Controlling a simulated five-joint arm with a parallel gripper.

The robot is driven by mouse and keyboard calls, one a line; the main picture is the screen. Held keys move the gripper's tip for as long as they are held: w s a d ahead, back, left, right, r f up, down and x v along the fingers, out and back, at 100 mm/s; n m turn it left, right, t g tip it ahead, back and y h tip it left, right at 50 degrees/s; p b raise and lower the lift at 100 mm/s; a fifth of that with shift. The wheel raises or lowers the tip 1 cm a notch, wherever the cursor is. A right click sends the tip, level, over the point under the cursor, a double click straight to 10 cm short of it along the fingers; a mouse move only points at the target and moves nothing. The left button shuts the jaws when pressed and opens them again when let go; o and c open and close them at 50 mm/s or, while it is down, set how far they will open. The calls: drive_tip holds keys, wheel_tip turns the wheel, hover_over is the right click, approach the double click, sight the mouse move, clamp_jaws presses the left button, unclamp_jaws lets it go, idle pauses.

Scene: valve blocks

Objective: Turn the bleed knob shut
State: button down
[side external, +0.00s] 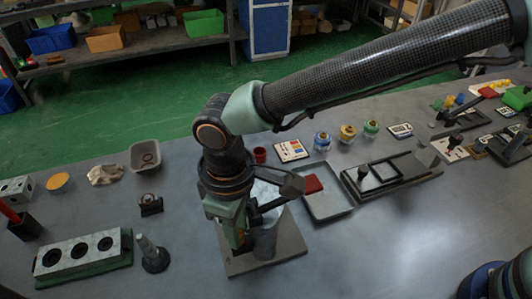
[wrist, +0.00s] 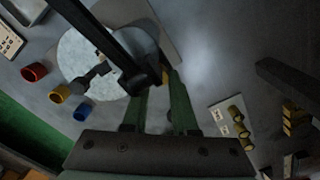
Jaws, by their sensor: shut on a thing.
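The valve block is a pale, speckled round body (side external: 266,192) on a grey square base plate (side external: 285,249), with a grey cylinder (side external: 264,243) at its front. In the wrist view the pale body (wrist: 77,58) lies left of my fingers, with a dark bar across it. My gripper (side external: 246,240) points down at the block's near side. In the wrist view its green fingers (wrist: 163,88) are shut on a small part at the block's edge, which I take to be the bleed knob. The fingers and dark bar hide most of it, so its angle cannot be told.
A grey tray (side external: 328,205) with a red block stands close right of the base plate. A dark cone-shaped post (side external: 152,255) and a block with three holes (side external: 82,254) stand to the left.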

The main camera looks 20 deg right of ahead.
drive_tip(key=c, duration=0.7)
unclamp_jaws()
wheel_tip(320, 180, up, 12)
drive_tip(key=shift+r, duration=0.1)
